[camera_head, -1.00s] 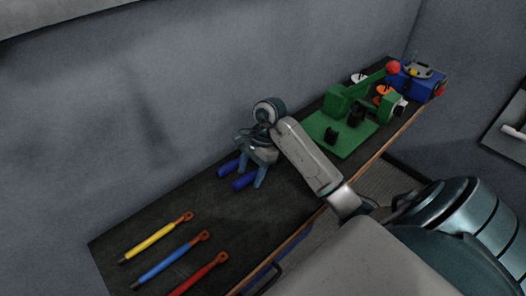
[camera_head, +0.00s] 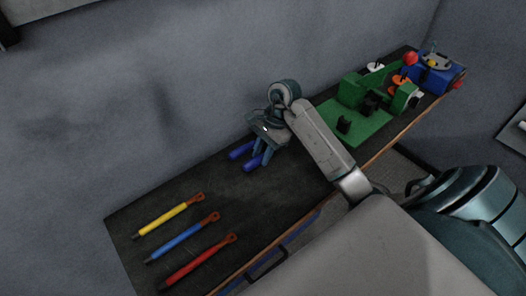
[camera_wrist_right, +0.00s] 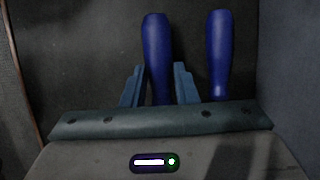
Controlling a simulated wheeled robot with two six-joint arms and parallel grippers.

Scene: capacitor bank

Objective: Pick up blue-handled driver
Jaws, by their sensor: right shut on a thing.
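Two dark blue handles show side by side in the right wrist view: a left one (camera_wrist_right: 157,50) and a right one (camera_wrist_right: 219,50). In the head view they lie on the dark bench, the farther one (camera_head: 241,150) and the nearer one (camera_head: 253,163). My right gripper (camera_wrist_right: 158,85) is shut on the left handle in the wrist view; the right handle stands outside the fingers. In the head view my right gripper (camera_head: 262,150) is low over the bench at the handles. The driver's shaft and tip are hidden. My left gripper is not in view.
Yellow (camera_head: 170,215), blue (camera_head: 182,238) and red (camera_head: 198,262) rods with orange-brown ends lie on the bench's near-left part. A green fixture (camera_head: 350,125) and a blue unit (camera_head: 435,75) stand at the right. A grey wall runs behind the bench.

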